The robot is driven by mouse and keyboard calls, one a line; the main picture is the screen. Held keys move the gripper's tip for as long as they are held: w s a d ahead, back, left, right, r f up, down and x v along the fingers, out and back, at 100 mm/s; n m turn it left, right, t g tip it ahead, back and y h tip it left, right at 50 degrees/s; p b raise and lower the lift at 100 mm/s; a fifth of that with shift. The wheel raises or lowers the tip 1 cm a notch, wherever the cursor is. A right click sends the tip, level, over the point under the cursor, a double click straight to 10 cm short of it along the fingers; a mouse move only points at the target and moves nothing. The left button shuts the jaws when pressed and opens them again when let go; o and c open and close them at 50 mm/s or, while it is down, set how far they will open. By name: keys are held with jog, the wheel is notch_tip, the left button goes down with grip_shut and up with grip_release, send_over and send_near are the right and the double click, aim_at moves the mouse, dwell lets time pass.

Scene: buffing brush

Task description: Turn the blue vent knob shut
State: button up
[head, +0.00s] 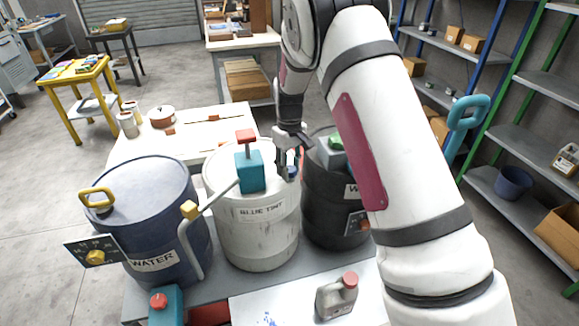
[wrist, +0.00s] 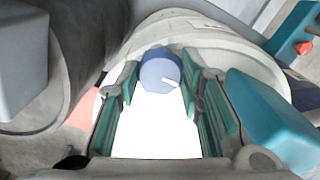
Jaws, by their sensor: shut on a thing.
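The blue vent knob (wrist: 158,72) sits on top of the white drum labelled BLUE TINT (head: 262,238). In the wrist view it lies between the fingertips, with a white pointer mark toward the right and slightly down. My gripper (wrist: 161,66) is shut on the knob, a finger on either side. In the head view my gripper (head: 289,160) reaches down at the drum's right rear rim, and the knob (head: 292,172) is mostly hidden behind the fingers.
A teal pump block with a red top (head: 250,170) stands on the drum close left of my gripper. A blue WATER drum (head: 150,205) is at left, a dark drum (head: 325,205) at right. A cream table (head: 200,145) stands behind.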

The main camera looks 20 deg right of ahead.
jog(key=m+b, duration=0.1)
jog(key=m, duration=0.3)
jog(key=shift+m+b, duration=0.3)
jog(key=shift+b, duration=0.05)
jog(key=m+b, duration=0.1)
jog(key=m, duration=0.7)
jog(key=shift+m+b, duration=0.4)
jog(key=shift+m, duration=2)
jog(key=o, duration=1.2)
jog(key=shift+c, duration=0.2)
